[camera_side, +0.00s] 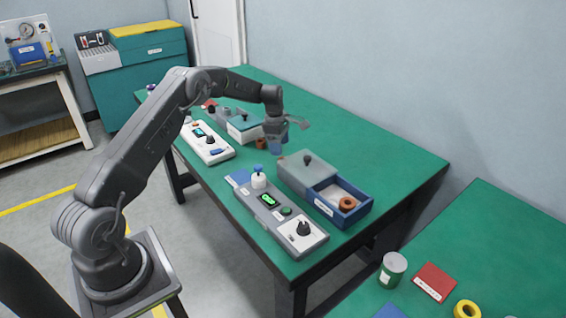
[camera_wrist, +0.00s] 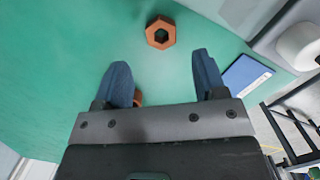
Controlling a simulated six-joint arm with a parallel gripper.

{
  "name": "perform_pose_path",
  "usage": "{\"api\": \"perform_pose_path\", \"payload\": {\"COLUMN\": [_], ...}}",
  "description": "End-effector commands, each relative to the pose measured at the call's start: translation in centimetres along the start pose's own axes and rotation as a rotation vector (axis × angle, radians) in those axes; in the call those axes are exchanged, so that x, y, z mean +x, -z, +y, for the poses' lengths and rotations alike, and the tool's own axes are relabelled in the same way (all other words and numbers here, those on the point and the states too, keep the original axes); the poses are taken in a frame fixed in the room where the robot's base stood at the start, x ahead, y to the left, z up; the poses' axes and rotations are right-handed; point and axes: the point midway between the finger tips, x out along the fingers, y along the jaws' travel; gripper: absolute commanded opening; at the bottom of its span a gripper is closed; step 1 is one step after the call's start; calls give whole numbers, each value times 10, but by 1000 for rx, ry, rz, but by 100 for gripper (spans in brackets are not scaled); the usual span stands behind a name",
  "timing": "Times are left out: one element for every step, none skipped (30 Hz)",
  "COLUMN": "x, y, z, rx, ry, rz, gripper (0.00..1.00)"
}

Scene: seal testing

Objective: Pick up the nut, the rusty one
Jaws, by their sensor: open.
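A rusty-brown hexagonal nut (camera_wrist: 160,32) with a dark hole lies flat on the green table in the wrist view, just beyond the fingertips and between their lines. My gripper (camera_wrist: 160,62) has its two blue fingers apart with nothing held between them. Another small brown piece (camera_wrist: 137,98) shows beside the left finger, mostly hidden by it. In the side view my gripper (camera_side: 279,145) hangs over the table, and a brown piece (camera_side: 261,143) stands just left of it. I cannot tell for sure which wrist-view piece this is.
A blue box (camera_side: 345,212) with a sliding grey lid holds an orange-brown ring (camera_side: 347,203). A blue pad (camera_wrist: 245,75) lies right of the fingers. Free table lies at the left in the wrist view.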

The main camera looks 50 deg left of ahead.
Motion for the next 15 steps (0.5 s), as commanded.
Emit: {"api": "perform_pose_path", "payload": {"x": [2,3,5,7,9,14,18,22,28,32,37,43,47,50,53], "y": [0,0,-1,-1,-2,-2,-3,-4,-5,-6,-6,-6,-6,-6,-6], "z": [0,0,0,0,-1,-1,-2,-2,-3,-3,-4,-3,-3,-3,-3], "rx": [1,1,1,1,1,1,1,1,1,1,1,1,1,1,1], "ry": [0,0,0,0,0,1,2,3,3,2,3,2,1,-1,-1], "rz": [0,0,0,0,0,0,0,0,0,0,0,0,-1,-1,-1], "gripper": [65,65,65,65,65,65,65,65,65,65,65,65,65,65,65]}}
